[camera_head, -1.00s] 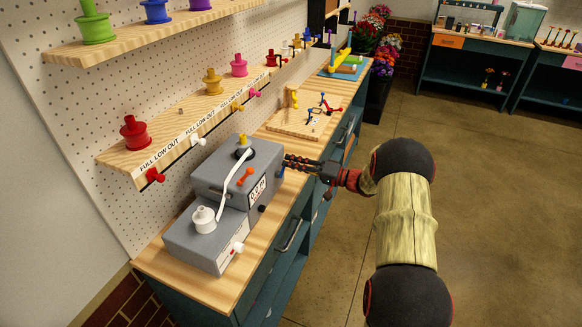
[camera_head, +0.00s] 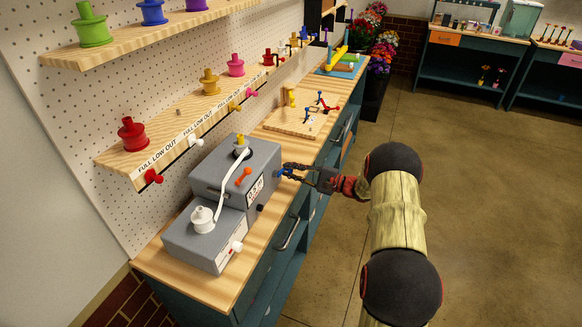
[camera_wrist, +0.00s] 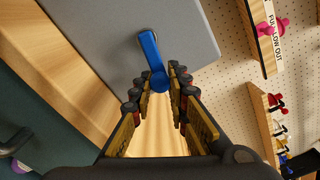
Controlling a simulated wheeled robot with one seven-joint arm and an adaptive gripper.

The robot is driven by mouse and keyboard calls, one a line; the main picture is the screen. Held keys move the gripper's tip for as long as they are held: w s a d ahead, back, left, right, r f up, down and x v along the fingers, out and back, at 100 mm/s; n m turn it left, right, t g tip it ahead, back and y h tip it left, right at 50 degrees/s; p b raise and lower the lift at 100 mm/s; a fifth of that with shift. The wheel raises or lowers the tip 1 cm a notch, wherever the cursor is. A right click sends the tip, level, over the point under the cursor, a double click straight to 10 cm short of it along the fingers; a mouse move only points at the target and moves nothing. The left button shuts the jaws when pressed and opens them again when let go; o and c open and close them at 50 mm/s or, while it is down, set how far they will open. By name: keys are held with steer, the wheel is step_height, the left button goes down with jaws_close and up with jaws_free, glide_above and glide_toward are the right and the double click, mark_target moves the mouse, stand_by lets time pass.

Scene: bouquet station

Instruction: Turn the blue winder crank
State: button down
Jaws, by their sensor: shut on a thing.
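The grey winder box (camera_head: 232,172) stands on the wooden counter, with a white ribbon running over it. Its blue crank shows at its right side in the head view (camera_head: 279,174). In the wrist view the blue crank (camera_wrist: 151,58) is a short arm against the grey box, its knob end lying between my fingertips. My gripper (camera_head: 287,170) reaches in from the right and is shut on the knob end of the crank. It also shows in the wrist view (camera_wrist: 160,78), with a finger on each side of the knob. The exact finger contact is hard to see.
A wooden board (camera_head: 303,122) with small red and blue parts lies farther along the counter. Shelves with coloured spools (camera_head: 132,134) line the pegboard. The floor on the right is open.

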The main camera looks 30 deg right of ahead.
steer(key=m, duration=0.2)
steer(key=f+m+p, duration=0.1)
steer(key=a+f+m+p, duration=0.1)
steer(key=m, duration=0.1)
steer(key=shift+s+m, duration=0.3)
steer(key=shift+s, duration=0.05)
steer(key=m, duration=0.1)
steer(key=m+p, duration=0.1)
steer(key=m, duration=0.1)
steer(key=s+a+f+m+p, duration=0.1)
steer(key=shift+f, duration=0.1)
steer(key=m+p, duration=0.1)
steer(key=m, duration=0.1)
steer(key=s+a+m+p, duration=0.1)
steer(key=m, duration=0.1)
steer(key=a+m+p, duration=0.1)
steer(key=shift+s+f+m, duration=0.15)
steer(key=shift+f+m, duration=0.1)
steer(key=shift+m, duration=0.15)
steer(key=shift+s+a+r+m+p, duration=0.1)
steer(key=shift+s+a+m+p, duration=0.15)
steer(key=shift+m+p, duration=0.45)
steer(key=shift+s+a+m+p, duration=0.25)
steer(key=shift+m+p, duration=0.1)
steer(key=shift+m, duration=0.7)
steer(key=shift+s+a+r+m+p, duration=0.2)
steer(key=shift+m+p, duration=0.3)
steer(key=shift+m, duration=0.35)
steer(key=shift+a+f, duration=0.1)
